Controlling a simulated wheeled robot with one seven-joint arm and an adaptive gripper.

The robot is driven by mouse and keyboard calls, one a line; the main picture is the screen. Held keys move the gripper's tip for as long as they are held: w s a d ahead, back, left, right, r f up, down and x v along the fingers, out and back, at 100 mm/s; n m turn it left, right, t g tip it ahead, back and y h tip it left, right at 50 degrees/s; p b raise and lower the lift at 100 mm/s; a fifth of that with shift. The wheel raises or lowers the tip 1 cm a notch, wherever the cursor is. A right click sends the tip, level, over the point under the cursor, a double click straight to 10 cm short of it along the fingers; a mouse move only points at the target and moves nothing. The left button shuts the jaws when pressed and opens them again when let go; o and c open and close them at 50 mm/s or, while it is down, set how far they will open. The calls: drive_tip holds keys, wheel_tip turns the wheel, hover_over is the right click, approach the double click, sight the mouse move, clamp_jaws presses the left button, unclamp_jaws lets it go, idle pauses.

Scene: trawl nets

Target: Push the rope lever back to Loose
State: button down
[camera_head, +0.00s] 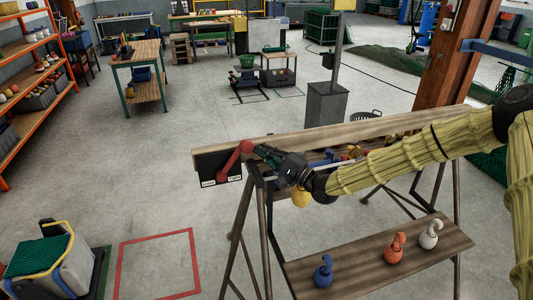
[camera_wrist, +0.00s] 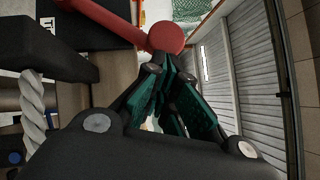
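The red rope lever (camera_head: 234,161) is on a black panel (camera_head: 205,164) at the left end of the wooden beam. It leans up and to the right, its round knob on the side of the right-hand label. Two white labels sit low on the panel; the print is too small to read surely. In the wrist view the red lever (camera_wrist: 110,18) ends in its knob just beyond my fingertips. My gripper (camera_head: 258,151) is right of the knob, its teal-padded fingers (camera_wrist: 160,68) closed together with nothing seen between them. Whether they touch the knob I cannot tell.
The wooden beam (camera_head: 290,137) rests on trestle legs. A pale twisted rope (camera_wrist: 33,105) shows at left in the wrist view. A lower shelf (camera_head: 350,262) holds blue, orange and white rounded items. A grey-green box (camera_head: 75,270) stands at lower left. Floor left of the panel is clear.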

drive_tip(key=s+a+r+n+g+h, duration=0.1)
drive_tip(key=s+a+n+h, duration=0.1)
drive_tip(key=a, duration=0.4)
drive_tip(key=s+a+r+n+g+h+b, duration=0.1)
drive_tip(key=s+a+r+n+h, duration=0.1)
drive_tip(key=a, duration=0.5)
drive_tip(key=s+a+r+n+g+h+b, duration=0.1)
drive_tip(key=s+a+r+n+h, duration=0.1)
drive_tip(key=a+n, duration=0.3)
drive_tip(key=shift+a+r+n+h, duration=0.15)
drive_tip(key=shift+a+n+h, duration=0.25)
drive_tip(key=shift+a+h, duration=0.4)
drive_tip(key=shift+s+a, duration=0.1)
drive_tip(key=shift+s, duration=0.15)
